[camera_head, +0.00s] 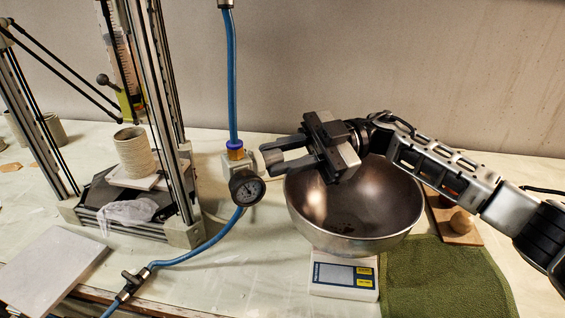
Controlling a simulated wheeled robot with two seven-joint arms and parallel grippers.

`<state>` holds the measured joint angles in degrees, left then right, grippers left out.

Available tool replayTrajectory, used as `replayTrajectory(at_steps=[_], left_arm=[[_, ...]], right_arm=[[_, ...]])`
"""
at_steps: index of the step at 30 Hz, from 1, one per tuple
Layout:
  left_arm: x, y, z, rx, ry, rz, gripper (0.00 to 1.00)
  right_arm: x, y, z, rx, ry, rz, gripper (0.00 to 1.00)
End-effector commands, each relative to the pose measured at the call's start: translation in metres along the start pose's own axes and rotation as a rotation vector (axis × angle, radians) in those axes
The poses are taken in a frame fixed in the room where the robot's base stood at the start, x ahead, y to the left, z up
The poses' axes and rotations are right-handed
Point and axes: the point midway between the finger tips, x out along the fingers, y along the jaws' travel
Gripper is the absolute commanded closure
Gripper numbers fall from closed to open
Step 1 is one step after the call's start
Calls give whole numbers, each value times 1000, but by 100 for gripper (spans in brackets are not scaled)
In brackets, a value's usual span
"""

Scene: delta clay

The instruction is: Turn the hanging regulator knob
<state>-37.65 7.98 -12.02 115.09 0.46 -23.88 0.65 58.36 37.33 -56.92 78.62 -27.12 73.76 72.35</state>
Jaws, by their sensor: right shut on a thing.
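The regulator (238,162) hangs from a blue hose with a blue and brass fitting at its top. A round black pressure gauge (246,187) sits on its front. My right gripper (276,158) reaches in from the right, with its fingers shut on the regulator's knob at the right side of the body. The fingers mostly hide the knob, so its angle cannot be told. My left gripper is not in view.
A steel bowl (350,212) on a white scale (343,277) stands just below my right gripper. A delta clay printer (182,225) with a ribbed clay cylinder (133,153) stands at left. A lower blue hose (195,250) runs to a valve (134,281). A green towel (445,285) lies at right.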

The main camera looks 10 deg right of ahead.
Motion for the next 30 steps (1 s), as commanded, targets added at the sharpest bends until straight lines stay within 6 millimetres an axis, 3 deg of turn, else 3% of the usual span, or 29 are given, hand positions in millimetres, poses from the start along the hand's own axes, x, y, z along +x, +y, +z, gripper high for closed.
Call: replayTrajectory(at_steps=[21, 22, 24, 30], left_arm=[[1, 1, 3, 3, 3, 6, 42], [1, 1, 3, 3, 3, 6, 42], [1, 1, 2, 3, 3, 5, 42], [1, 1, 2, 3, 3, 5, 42]], right_arm=[[0, 1, -2, -87, 8, 1, 99], [0, 1, -2, -87, 8, 1, 68], [0, 1, -1, -87, 7, 1, 54], [0, 1, -1, -86, 6, 0, 54]])
